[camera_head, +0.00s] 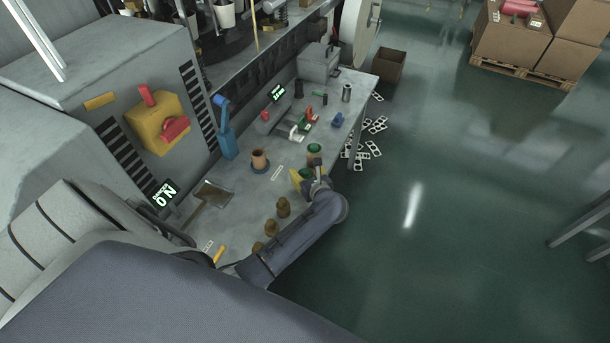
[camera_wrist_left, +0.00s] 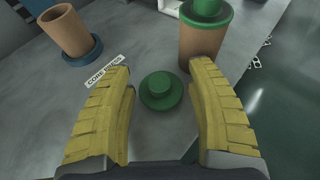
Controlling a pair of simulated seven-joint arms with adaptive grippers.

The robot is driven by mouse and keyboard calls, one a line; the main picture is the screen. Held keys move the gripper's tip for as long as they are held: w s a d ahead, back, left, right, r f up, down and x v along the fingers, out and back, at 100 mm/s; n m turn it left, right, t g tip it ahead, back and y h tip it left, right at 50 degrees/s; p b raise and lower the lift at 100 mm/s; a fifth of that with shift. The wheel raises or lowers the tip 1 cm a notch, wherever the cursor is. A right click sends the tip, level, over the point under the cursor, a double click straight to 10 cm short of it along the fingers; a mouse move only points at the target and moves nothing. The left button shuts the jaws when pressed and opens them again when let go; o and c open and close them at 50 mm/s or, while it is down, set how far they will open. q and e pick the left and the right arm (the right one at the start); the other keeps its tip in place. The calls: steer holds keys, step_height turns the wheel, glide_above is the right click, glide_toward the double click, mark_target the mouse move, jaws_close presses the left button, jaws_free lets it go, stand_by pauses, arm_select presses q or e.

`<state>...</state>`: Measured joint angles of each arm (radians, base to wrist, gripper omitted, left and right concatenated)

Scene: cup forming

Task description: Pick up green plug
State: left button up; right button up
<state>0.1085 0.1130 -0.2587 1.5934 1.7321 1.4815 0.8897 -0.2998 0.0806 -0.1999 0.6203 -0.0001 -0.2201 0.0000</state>
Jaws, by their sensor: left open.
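A green plug (camera_wrist_left: 161,91) with a round flange and a raised knob lies on the grey table, in the middle of the left wrist view. My left gripper (camera_wrist_left: 162,72), with two yellow ribbed fingers, is open, with one finger on each side of this plug and a gap on both sides. In the head view the left gripper (camera_head: 300,177) is over the table near its right edge. A second green plug (camera_wrist_left: 206,9) sits on top of a brown cylinder (camera_wrist_left: 201,45) just beyond the right finger. My right gripper is not in view.
A brown cup (camera_wrist_left: 66,30) stands on a blue base (camera_wrist_left: 88,50) to the left. A small label (camera_wrist_left: 105,71) lies beside it. Several brown pieces (camera_head: 283,207) stand near my arm. A dustpan-like tray (camera_head: 212,194) lies to the left. The table edge drops to the floor at right.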

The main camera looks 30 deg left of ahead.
arm_select(q)
steer(key=c, duration=0.9)
steer(key=shift+r, duration=0.1)
